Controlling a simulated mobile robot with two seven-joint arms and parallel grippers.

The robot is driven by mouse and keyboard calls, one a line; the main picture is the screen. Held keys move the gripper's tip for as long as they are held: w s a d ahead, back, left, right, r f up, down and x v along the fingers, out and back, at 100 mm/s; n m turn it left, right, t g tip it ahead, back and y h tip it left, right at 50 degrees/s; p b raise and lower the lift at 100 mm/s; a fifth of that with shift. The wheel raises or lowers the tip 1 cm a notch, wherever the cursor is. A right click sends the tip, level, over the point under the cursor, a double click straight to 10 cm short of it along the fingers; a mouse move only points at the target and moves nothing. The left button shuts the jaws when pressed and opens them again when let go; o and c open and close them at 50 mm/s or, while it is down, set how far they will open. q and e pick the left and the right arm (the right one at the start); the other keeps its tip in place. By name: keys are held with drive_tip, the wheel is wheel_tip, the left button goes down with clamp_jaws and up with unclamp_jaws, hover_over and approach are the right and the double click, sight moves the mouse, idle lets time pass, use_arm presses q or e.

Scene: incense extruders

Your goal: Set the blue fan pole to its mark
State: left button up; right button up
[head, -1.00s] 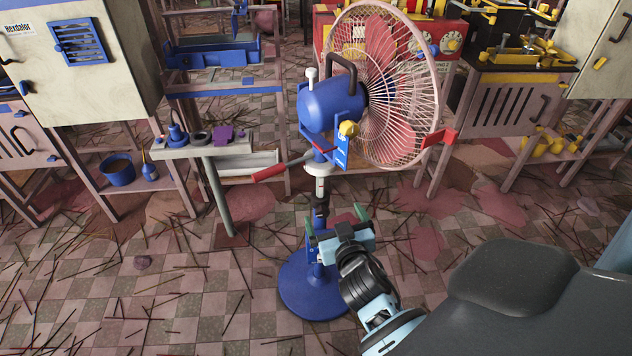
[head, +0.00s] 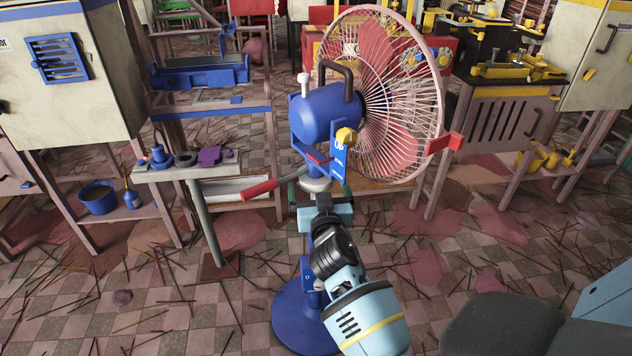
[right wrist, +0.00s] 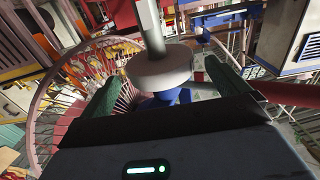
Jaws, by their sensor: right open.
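The blue fan (head: 325,112) stands upright on its round blue base (head: 300,325), with a pink-bladed caged head. Its blue pole (head: 306,262) shows low down and is partly hidden behind my right arm. My right gripper (head: 318,190) is open at the upper pole, just under the fan head, with a green finger on each side. In the right wrist view, the pale collar (right wrist: 160,68) and grey shaft (right wrist: 150,25) lie between the two fingers. I cannot tell whether the fingers touch them. No mark on the pole is readable now. My left gripper is not in view.
A red-handled lever (head: 260,188) sticks out left of the fan. A small table (head: 215,170) with blue and purple parts stands at left. A slatted workbench (head: 495,115) is at right. Thin sticks litter the tiled floor.

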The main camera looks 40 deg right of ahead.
sight(316, 181)
drive_tip(key=shift+x, duration=1.7)
